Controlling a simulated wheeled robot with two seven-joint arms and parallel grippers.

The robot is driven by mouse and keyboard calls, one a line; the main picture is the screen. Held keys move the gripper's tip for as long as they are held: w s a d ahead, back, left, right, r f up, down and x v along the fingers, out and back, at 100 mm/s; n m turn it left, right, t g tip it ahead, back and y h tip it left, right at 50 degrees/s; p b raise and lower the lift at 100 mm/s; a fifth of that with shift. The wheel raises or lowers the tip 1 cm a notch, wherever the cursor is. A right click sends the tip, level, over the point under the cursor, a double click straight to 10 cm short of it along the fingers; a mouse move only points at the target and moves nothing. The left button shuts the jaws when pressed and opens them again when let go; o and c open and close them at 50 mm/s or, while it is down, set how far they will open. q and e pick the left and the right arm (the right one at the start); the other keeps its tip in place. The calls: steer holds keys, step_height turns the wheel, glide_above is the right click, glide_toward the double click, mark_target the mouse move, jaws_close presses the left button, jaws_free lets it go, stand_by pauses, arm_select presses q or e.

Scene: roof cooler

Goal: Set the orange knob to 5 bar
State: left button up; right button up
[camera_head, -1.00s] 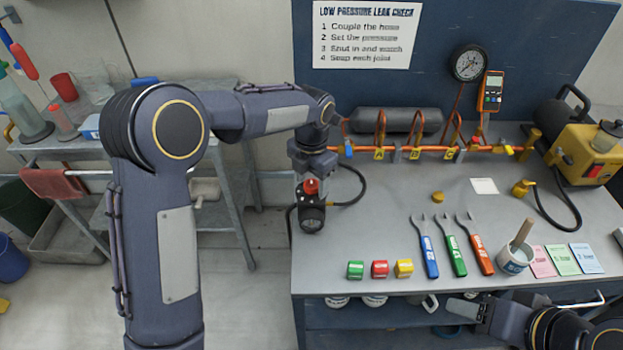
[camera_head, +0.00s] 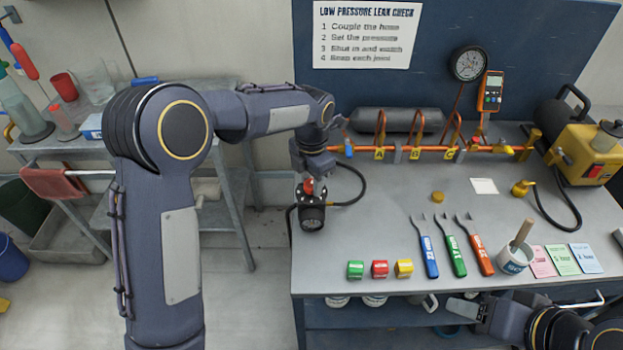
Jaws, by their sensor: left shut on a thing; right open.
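The orange-red knob (camera_head: 309,187) sits on top of a small black regulator with a round dial (camera_head: 312,214), at the left end of the workbench. My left gripper (camera_head: 310,180) comes down on the knob from above and is shut on it. The fingers hide part of the knob. The dial is too small to read. My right gripper (camera_head: 462,309) is open and empty, low at the bench's front edge, far from the knob.
A black hose (camera_head: 348,192) curves beside the regulator. An orange pipe (camera_head: 430,152) with labels and a large gauge (camera_head: 468,63) runs along the back. The bench between is largely clear.

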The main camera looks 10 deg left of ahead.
arm_select(q)
steer(key=m, duration=0.5)
steer(key=shift+r, duration=0.1)
steer(key=m+p, duration=0.1)
steer(key=m, duration=0.4)
steer(key=shift+m, duration=0.4)
steer(key=m, duration=0.5)
steer(key=shift+m+p, duration=0.3)
steer(key=shift+p, duration=0.05)
steer(key=m, duration=1)
steer(key=shift+m+p, duration=0.4)
steer(key=m, duration=0.5)
steer(key=m+p, duration=0.1)
steer(key=m, duration=0.4)
steer(key=shift+m, duration=0.4)
steer(key=m, duration=0.4)
steer(key=shift+w+m+p, duration=0.1)
steer(key=shift+m+p, duration=0.25)
steer(key=shift+m, duration=0.05)
